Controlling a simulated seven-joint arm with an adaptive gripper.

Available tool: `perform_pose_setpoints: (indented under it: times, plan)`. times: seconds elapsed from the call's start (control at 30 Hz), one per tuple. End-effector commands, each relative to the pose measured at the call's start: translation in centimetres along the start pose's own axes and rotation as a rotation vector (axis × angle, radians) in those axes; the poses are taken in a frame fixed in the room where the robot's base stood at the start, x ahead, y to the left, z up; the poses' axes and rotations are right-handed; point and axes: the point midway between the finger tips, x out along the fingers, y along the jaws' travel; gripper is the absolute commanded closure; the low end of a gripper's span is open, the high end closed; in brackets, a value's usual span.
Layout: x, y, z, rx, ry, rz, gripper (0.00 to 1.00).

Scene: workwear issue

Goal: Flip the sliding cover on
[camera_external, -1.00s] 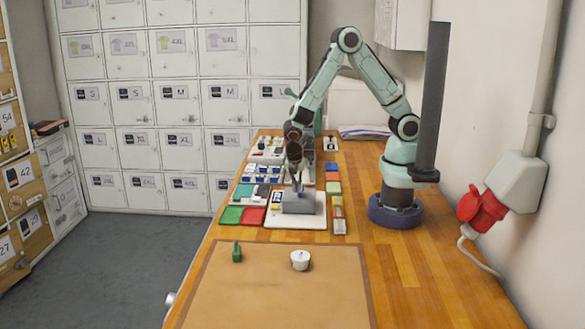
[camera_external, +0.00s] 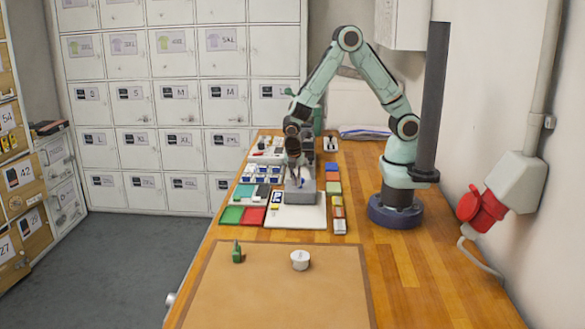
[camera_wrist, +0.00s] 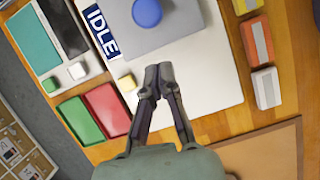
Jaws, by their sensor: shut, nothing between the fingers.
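The sliding cover is a grey block (camera_external: 301,195) with a blue knob (camera_wrist: 147,12) on top. It sits on the far part of a white board (camera_external: 297,215); the board also shows in the wrist view (camera_wrist: 205,85). A dark blue label reading "IDLE" (camera_wrist: 102,30) shows uncovered on the board, left of the cover. My gripper (camera_wrist: 158,72) is shut and empty. In the wrist view its fingertips appear at the cover's near edge, with the knob beyond them. I cannot tell whether they touch the cover. The arm partly hides the cover in the external view.
Green (camera_external: 231,215) and red (camera_external: 252,216) trays lie left of the board. Several coloured blocks line its right side. A brown mat (camera_external: 275,290) in front holds a small green object (camera_external: 237,252) and a white round piece (camera_external: 300,260).

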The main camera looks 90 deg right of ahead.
Motion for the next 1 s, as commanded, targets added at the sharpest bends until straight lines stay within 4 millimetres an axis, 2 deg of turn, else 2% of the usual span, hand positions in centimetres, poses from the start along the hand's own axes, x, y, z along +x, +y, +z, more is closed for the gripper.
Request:
perform_pose_setpoints:
  times: [0.03,0.2,0.43,0.63,1.0]
  plan:
    - [-0.7,0.1,-0.9,-0.004,0.001,0.004,1.00]
    - [-5.0,0.1,-0.7,0.001,0.003,0.008,1.00]
    - [-9.0,0.1,-0.7,0.000,0.002,0.004,1.00]
    - [-10.3,0.0,-0.6,0.000,0.001,0.001,1.00]
    - [-10.3,0.0,-0.6,0.000,0.001,0.000,1.00]
